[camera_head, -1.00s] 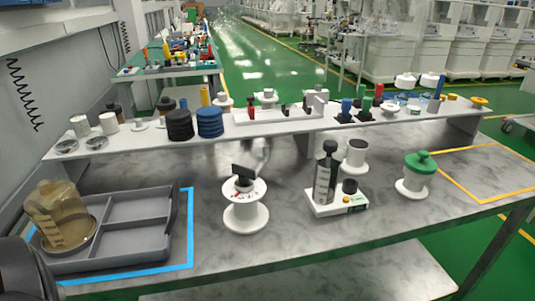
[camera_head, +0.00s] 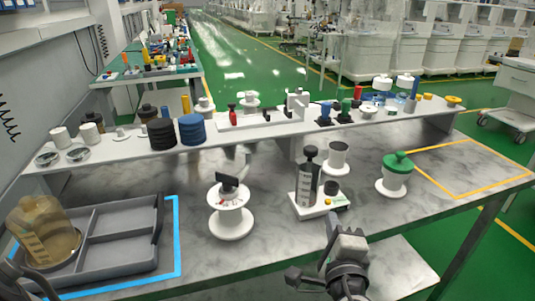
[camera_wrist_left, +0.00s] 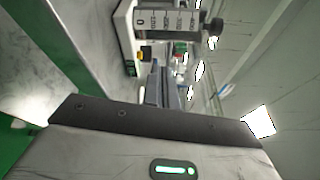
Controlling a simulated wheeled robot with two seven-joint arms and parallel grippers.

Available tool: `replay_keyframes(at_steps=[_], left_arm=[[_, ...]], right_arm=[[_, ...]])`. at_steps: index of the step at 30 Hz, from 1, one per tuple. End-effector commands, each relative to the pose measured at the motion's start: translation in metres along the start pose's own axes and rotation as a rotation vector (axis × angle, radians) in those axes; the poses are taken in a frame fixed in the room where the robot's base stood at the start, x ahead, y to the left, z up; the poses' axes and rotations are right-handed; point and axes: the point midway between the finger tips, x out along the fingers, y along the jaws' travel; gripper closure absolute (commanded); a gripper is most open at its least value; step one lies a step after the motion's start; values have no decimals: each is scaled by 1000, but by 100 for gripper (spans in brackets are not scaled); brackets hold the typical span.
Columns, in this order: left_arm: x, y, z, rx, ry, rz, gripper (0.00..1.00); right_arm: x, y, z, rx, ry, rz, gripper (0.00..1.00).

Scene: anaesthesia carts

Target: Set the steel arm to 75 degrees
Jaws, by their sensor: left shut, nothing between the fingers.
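A white spool-shaped stand (camera_head: 231,224) stands on the bench left of centre in the head view. A dark bar (camera_head: 228,183), likely the steel arm, sits tilted on its round top, which has small red marks. I cannot read its angle. My left gripper (camera_head: 333,222) is shut and empty at the front of the bench, right of the stand and apart from it. In the left wrist view, a syringe-like cylinder (camera_wrist_left: 170,20) with printed marks appears sideways; the stand is not clear there. My right gripper is not in view.
A white base with a dark-topped cylinder (camera_head: 308,182) stands beyond the left gripper. A green-lidded pot (camera_head: 397,170) is farther right. A grey tray (camera_head: 120,259) holding a jar (camera_head: 42,228) is at left. A crowded white shelf (camera_head: 255,133) runs behind. Bench between tray and stand is clear.

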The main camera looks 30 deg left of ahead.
Motion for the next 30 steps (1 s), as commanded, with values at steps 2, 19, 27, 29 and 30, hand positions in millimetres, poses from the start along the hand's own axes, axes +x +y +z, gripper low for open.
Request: replay_keyframes(at_steps=[2, 19, 27, 29, 30], left_arm=[[18, -14, 26, -41, -115, 7, 100], [59, -32, 115, -171, -495, 21, 100], [93, -32, 134, -168, -495, 19, 100], [103, -31, 139, -169, -495, 19, 100], [109, -31, 142, -169, -494, 18, 100]], right_arm=[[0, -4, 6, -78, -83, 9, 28], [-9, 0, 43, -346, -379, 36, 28], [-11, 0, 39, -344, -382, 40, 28], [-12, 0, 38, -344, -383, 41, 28], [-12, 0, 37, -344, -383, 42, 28]])
